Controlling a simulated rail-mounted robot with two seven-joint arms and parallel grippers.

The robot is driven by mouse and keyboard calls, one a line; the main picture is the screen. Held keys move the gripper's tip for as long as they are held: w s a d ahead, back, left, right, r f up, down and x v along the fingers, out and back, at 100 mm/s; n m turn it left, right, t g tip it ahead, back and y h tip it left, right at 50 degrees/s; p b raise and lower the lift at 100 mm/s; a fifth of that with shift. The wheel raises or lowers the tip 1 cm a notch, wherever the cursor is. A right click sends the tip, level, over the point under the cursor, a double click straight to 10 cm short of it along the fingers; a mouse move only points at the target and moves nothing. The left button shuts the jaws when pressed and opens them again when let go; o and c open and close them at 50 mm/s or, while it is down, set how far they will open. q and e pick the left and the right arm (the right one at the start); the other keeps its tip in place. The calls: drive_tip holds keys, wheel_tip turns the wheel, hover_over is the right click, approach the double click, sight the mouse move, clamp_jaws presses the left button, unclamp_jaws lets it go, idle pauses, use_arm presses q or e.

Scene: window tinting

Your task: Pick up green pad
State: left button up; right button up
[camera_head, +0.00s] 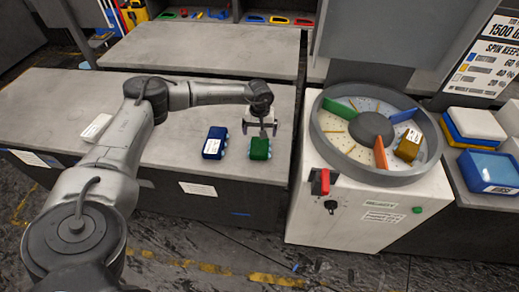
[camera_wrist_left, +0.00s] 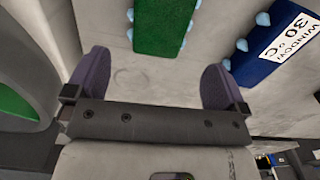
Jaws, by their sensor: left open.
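The green pad (camera_head: 259,148) lies on the grey table near its front right edge. In the left wrist view the green pad (camera_wrist_left: 163,25) is at the top, with light-blue knobs along its sides. My left gripper (camera_head: 261,128) is just behind and above the green pad in the head view. In the left wrist view the gripper's two purple fingers (camera_wrist_left: 157,80) are spread wide with nothing between them. The pad lies beyond the fingers. My right gripper is not in view.
A blue pad (camera_head: 214,142) with a white label lies left of the green one; it also shows in the wrist view (camera_wrist_left: 277,42). A round spinner machine (camera_head: 330,135) stands to the right. A whitish block (camera_head: 97,127) lies at left on the table.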

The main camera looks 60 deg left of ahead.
sight(259, 145)
use_arm(q)
drive_tip(key=shift+f, duration=2.25)
drive_tip(key=shift+f+b, duration=0.75)
drive_tip(key=shift+f, duration=1.75)
drive_tip(key=shift+c, duration=0.4)
drive_tip(key=c, duration=0.9)
